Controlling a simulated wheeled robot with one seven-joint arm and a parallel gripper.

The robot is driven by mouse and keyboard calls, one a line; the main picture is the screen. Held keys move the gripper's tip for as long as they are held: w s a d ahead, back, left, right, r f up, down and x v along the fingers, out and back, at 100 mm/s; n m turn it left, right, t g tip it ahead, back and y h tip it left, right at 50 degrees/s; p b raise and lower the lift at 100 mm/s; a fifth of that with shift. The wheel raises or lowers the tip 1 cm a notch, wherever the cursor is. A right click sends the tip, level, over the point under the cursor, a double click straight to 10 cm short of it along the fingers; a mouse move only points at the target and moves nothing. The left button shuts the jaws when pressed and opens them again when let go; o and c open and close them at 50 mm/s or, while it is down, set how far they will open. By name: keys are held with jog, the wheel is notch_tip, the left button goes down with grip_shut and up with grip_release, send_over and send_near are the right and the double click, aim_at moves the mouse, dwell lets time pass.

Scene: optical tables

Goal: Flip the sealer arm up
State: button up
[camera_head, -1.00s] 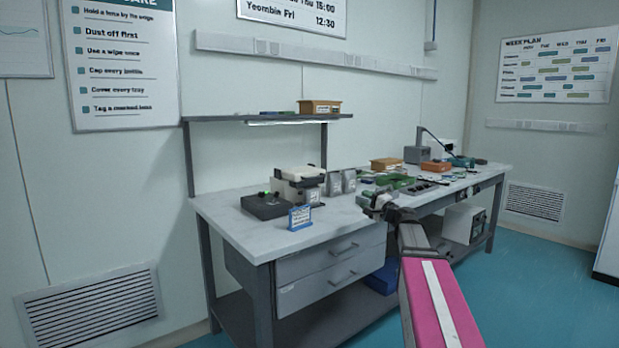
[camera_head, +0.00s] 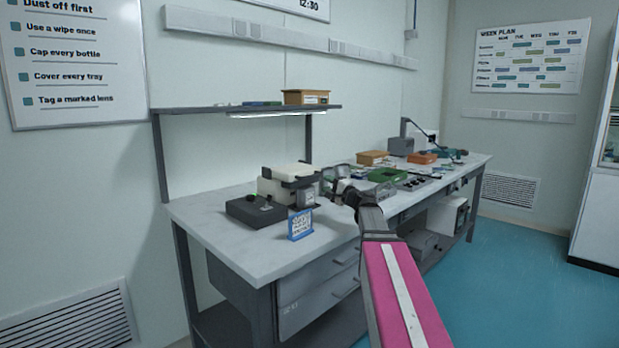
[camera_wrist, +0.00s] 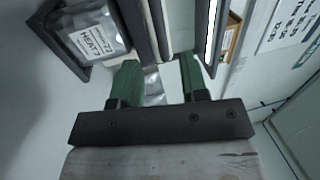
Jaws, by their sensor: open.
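The sealer (camera_head: 285,184), a white box with a dark top part, stands on the near bench. Its arm seems to be the dark and white upper piece (camera_head: 298,174), lying low and roughly level. My gripper (camera_head: 342,188) is just right of the sealer in the head view. In the wrist view my gripper (camera_wrist: 158,82) is open, with two green-padded fingers apart. Dark and pale bars (camera_wrist: 150,25), probably part of the sealer, run just beyond the fingertips. A shiny patch shows between the fingers; I cannot tell whether anything touches.
A dark box (camera_head: 254,211) and a blue sign (camera_head: 300,225) stand at the bench front. A silver labelled pouch (camera_wrist: 92,38) lies in a dark frame. A shelf (camera_head: 240,110) overhangs the back. Green (camera_head: 388,175) and orange (camera_head: 421,158) trays lie farther right.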

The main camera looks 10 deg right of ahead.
aim_at(312, 176)
jog(key=x, duration=0.9)
jog(key=shift+s, duration=0.1)
grip_shut()
